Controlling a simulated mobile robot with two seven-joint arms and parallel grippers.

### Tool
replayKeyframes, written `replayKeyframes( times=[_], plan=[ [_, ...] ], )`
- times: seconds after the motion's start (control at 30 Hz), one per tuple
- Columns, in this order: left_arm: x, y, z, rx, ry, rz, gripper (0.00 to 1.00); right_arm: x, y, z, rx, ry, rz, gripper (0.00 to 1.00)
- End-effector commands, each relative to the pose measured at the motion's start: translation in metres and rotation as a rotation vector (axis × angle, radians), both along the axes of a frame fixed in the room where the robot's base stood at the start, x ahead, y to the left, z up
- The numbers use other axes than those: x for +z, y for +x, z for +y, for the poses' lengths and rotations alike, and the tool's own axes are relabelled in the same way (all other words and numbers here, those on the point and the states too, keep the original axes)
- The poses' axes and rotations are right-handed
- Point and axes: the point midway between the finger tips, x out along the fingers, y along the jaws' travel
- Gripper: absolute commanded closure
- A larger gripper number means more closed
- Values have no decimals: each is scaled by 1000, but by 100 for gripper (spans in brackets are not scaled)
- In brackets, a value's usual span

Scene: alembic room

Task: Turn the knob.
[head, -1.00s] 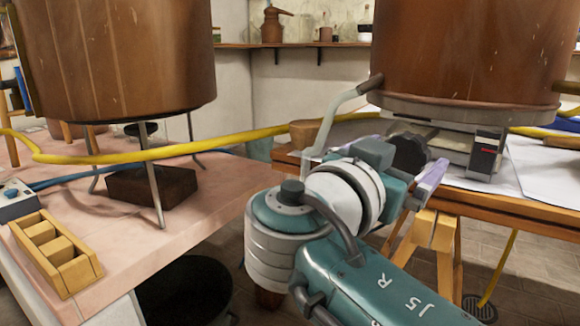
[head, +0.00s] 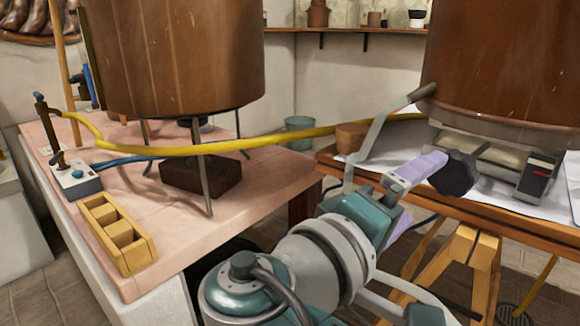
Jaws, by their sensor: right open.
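The knob (head: 455,173) is black and lobed. It sits on the front of the grey-white unit (head: 500,162) under the right copper vessel (head: 500,65). My right gripper (head: 424,190) has lavender fingers and is open and empty. Its upper finger reaches to just left of the knob in the picture; I cannot tell whether it touches. The other finger is lower and partly hidden by the wrist. My left gripper is not in view.
A wooden bench (head: 540,220) with white sheets carries the unit. A yellow hose (head: 250,144) runs across to the pink-tiled table (head: 240,178), which holds a left copper vessel (head: 175,60), a dark brick (head: 201,176) and a yellow divided box (head: 118,232).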

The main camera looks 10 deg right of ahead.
Motion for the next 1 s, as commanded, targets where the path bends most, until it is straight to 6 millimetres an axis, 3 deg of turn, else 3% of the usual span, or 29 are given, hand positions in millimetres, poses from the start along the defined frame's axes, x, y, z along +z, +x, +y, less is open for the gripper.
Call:
replayKeyframes(
  times=[0.5,0.7,1.0],
  plan=[
    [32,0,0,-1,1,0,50,7,-9,2,4,-512,817,0],
    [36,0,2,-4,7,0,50,6,-11,1,0,-614,984,0],
    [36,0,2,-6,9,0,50,6,-12,1,-2,-638,1024,0]
  ],
)
